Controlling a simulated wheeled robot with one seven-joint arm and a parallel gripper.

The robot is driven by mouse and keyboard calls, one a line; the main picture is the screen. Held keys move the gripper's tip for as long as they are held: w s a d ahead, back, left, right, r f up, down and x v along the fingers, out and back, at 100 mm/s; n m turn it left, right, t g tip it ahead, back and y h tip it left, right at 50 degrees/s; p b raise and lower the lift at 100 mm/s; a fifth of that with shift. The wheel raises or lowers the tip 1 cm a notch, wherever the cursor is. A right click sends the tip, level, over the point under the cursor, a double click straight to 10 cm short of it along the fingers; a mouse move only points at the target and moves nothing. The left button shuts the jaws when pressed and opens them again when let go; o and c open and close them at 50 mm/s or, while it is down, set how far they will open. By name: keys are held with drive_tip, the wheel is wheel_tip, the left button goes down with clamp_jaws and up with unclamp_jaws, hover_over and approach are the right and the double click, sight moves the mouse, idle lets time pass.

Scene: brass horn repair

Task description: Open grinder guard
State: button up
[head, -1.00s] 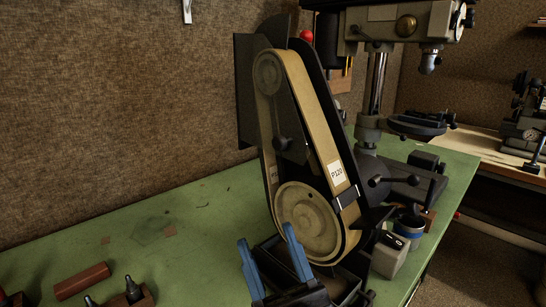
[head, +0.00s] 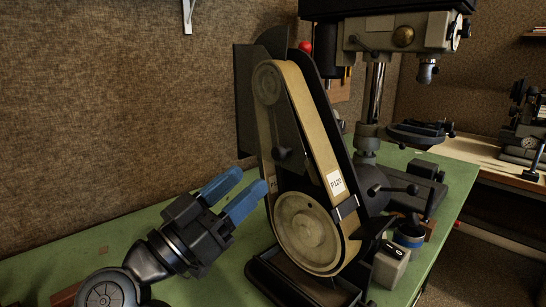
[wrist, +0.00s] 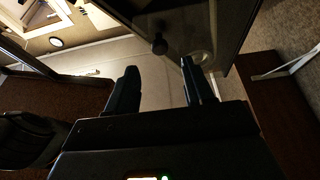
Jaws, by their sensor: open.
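The belt grinder (head: 318,140) stands upright on the green bench in the head view, with a tan P120 belt around a small upper wheel and a large lower wheel. A dark guard plate (head: 288,125) covers part of its left side between the wheels and carries a round black knob (head: 281,153). The knob also shows in the wrist view (wrist: 159,45), ahead of and between the fingers. My gripper (head: 243,190) has blue fingers, spread apart and empty, left of and below the knob. It points up and right toward the grinder and is apart from the knob.
A drill press (head: 376,100) stands behind the grinder at right. A grey switch box (head: 390,264) and a blue-banded roll (head: 408,236) sit at the grinder's right foot. The green bench (head: 120,240) is mostly clear at left, before the brown wall.

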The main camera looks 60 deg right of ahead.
sight(275, 156)
drive_tip(key=shift+p+x, duration=1.1)
drive_tip(key=shift+x, duration=2.8)
drive_tip(key=shift+c, duration=0.5)
clamp_jaws()
